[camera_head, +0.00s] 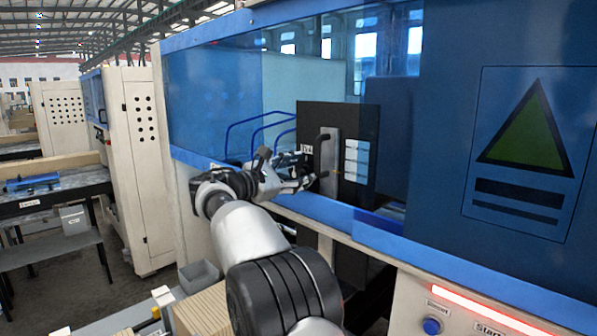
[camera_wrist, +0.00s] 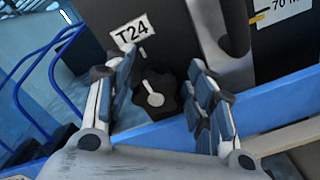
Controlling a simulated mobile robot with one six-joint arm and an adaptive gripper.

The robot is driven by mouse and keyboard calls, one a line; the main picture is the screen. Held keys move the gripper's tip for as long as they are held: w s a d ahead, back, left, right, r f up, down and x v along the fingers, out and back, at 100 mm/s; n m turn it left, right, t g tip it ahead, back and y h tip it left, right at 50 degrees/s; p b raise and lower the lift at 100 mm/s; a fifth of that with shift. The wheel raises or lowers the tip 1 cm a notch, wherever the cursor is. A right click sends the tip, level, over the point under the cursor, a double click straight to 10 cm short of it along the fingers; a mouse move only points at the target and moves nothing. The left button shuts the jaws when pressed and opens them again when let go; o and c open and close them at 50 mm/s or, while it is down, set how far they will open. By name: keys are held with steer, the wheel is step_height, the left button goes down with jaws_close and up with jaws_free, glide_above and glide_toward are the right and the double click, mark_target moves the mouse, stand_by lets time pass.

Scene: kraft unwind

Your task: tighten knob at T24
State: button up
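The T24 knob (camera_wrist: 155,97) is a black lobed knob with a white pointer in the wrist view. It sits on a dark panel below a white T24 label (camera_wrist: 132,32), which also shows in the head view (camera_head: 307,149). My gripper (camera_wrist: 163,64) is open, with one blue-padded finger on each side of the knob in the picture. A gap shows between the knob and each finger; how far the fingertips reach in depth I cannot tell. In the head view my gripper (camera_head: 300,178) is at the panel and hides the knob.
A grey upright handle (camera_head: 328,160) stands on the dark panel (camera_head: 350,115) just right of the label. Blue bent tubes (camera_head: 245,128) are to the left. A blue ledge (camera_head: 330,212) runs below my gripper. Blue see-through guards (camera_head: 210,95) flank the opening.

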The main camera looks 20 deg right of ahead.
steer(key=shift+o, duration=0.8)
